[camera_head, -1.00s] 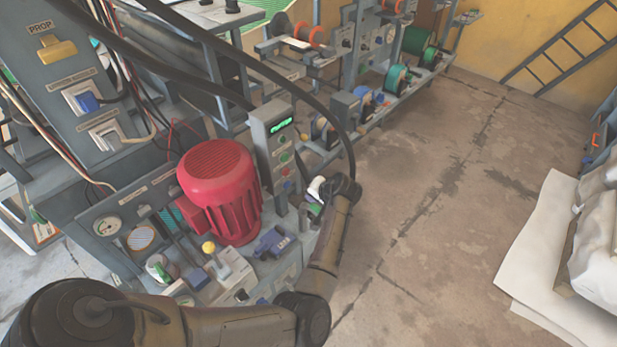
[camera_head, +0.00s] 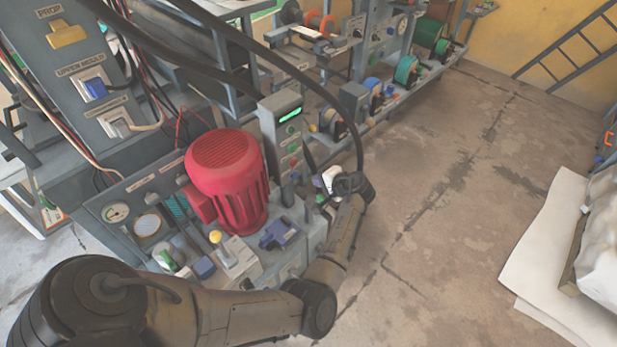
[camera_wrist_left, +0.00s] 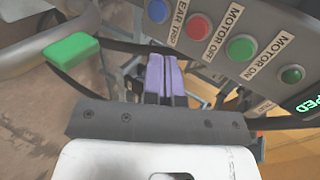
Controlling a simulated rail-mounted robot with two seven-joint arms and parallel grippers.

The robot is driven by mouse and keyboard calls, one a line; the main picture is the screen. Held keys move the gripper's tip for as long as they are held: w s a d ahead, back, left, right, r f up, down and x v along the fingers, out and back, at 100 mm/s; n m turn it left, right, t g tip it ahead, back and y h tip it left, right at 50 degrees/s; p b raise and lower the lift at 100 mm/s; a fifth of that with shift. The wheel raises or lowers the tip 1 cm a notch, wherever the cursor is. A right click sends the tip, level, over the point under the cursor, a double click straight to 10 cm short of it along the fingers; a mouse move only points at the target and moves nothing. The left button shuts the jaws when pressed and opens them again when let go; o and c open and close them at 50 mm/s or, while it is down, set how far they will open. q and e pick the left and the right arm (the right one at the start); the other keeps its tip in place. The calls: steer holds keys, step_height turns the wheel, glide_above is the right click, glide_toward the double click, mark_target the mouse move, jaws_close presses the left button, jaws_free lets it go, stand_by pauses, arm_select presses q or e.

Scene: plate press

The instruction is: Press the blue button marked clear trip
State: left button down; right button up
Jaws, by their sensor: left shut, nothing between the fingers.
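The blue button (camera_wrist_left: 158,11) shows at the top edge of the left wrist view. The label beside it is cut off and reads "...ear trip". It sits on a grey control panel (camera_wrist_left: 218,68), in a row with a red motor off button (camera_wrist_left: 199,26) and a green motor on button (camera_wrist_left: 240,47). My left gripper (camera_wrist_left: 162,62) has its purple fingers together and empty. They show below the blue button, apart from it as far as I can tell. In the head view my left gripper (camera_head: 320,198) is just right of the control panel's post (camera_head: 268,140).
A red motor (camera_head: 228,180) stands left of the panel, with a yellow-knobbed lever (camera_head: 216,238) in front. A green block (camera_wrist_left: 72,48) lies left of my fingers in the wrist view. Spool racks (camera_head: 405,68) stand behind.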

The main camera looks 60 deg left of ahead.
mark_target(296, 174)
arm_select(q)
steer(key=b+x, duration=0.4)
steer(key=x, duration=0.5)
steer(key=shift+a+f, duration=0.1)
steer(key=shift+a, duration=0.1)
